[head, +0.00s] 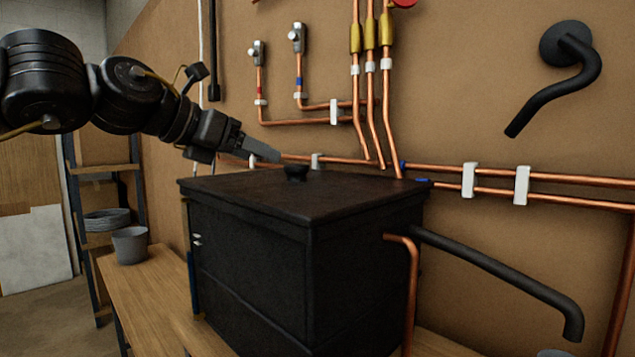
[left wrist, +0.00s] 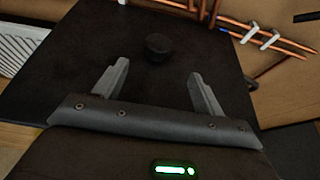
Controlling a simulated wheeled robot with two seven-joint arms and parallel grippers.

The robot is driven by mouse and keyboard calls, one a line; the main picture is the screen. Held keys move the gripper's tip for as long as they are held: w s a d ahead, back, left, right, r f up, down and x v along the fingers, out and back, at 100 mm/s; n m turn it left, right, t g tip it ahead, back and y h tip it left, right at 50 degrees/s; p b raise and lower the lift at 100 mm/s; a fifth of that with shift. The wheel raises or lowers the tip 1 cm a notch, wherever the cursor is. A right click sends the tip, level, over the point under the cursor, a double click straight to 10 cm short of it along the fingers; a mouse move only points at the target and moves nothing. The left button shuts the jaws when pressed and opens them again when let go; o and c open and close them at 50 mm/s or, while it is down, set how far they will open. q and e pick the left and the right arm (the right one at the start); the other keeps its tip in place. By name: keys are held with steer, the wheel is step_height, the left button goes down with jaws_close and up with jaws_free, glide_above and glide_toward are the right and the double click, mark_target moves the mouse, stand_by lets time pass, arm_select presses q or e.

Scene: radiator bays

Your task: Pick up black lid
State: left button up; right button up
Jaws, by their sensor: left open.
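The black lid (head: 315,198) lies flat on top of a black box (head: 255,260) on the wooden bench. Its round black knob (head: 295,172) stands up near the middle of the lid. In the left wrist view the knob (left wrist: 158,47) shows beyond and between the fingertips, on the dark lid surface (left wrist: 85,60). My left gripper (head: 268,152) is above the lid, just left of the knob and apart from it. In the left wrist view its two fingers (left wrist: 158,70) are spread wide with nothing between them. My right gripper is in neither view.
Copper pipes (head: 450,175) run along the wall behind the box. A black pipe (head: 500,270) and a copper pipe (head: 412,290) come out on its right. A grey pot (head: 130,245) stands on the bench (head: 150,295) at left.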

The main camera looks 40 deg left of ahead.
mark_target(288, 166)
arm_select(q)
steer(key=shift+w+a+f+p, duration=0.2)
steer(key=shift+a+f+p, duration=0.1)
steer(key=shift+a+p, duration=0.25)
steer(key=x, duration=0.4)
steer(key=shift+w+d, duration=0.2)
steer(key=shift+d, duration=0.05)
steer(key=shift+s, duration=0.1)
steer(key=shift+a+r+p, duration=0.1)
steer(key=shift+p, duration=0.45)
steer(key=p+x, duration=0.1)
steer(key=x, duration=0.1)
steer(key=p+x, duration=0.1)
steer(key=x, duration=0.2)
steer(key=shift+w+d+r, duration=0.15)
steer(key=shift+w+d, duration=0.1)
steer(key=shift+s+a, duration=0.1)
steer(key=shift+s, duration=0.2)
steer(key=shift+c, duration=0.4)
steer(key=shift+w, duration=0.15)
steer(key=c, duration=0.7)
steer(key=shift+r, duration=0.1)
steer(key=c, duration=0.6)
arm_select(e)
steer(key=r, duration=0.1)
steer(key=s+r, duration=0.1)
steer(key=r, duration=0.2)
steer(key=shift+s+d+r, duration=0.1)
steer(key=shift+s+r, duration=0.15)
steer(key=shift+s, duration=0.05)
